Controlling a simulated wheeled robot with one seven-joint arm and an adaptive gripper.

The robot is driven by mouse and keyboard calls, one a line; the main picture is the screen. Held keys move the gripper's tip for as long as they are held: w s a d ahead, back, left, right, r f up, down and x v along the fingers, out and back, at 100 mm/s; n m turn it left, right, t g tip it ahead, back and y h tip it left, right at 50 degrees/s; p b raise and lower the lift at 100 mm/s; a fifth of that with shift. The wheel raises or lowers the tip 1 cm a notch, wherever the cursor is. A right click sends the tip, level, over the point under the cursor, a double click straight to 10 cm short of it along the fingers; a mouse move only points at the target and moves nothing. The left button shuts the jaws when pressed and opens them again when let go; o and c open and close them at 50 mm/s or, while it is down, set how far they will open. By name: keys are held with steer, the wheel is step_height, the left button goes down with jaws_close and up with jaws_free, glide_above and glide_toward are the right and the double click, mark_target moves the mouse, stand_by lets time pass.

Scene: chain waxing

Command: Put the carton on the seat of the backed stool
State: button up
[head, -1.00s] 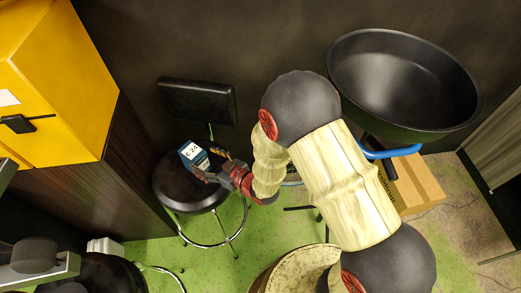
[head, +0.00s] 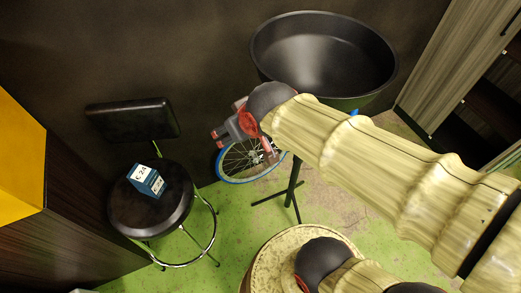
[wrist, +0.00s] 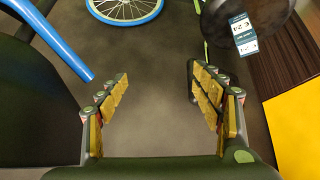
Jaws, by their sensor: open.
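The carton (head: 147,181) is a small blue box with white labels reading C 24. It rests on the round black seat (head: 125,213) of the backed stool in the head view. The stool's black backrest (head: 130,120) stands behind the seat. In the wrist view the carton (wrist: 243,36) shows at the upper right on the dark seat (wrist: 268,12). My gripper (wrist: 159,88) is open, with nothing between its yellow-padded fingers. In the head view my gripper (head: 228,131) is up and right of the stool, apart from the carton.
A large black basin (head: 325,55) stands at the back right. A blue-rimmed wheel (head: 240,165) is on the floor behind my gripper. A yellow box (head: 18,165) on a dark wooden cabinet (head: 60,240) borders the stool's left. Green floor is open between.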

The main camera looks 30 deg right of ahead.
steer(key=s+r+m+g, duration=0.1)
steer(key=s+r, duration=0.1)
steer(key=s, duration=0.8)
steer(key=shift+s+d+g, duration=0.2)
steer(key=shift+d+g, duration=0.1)
steer(key=shift+d, duration=0.15)
steer(key=shift+c, duration=0.8)
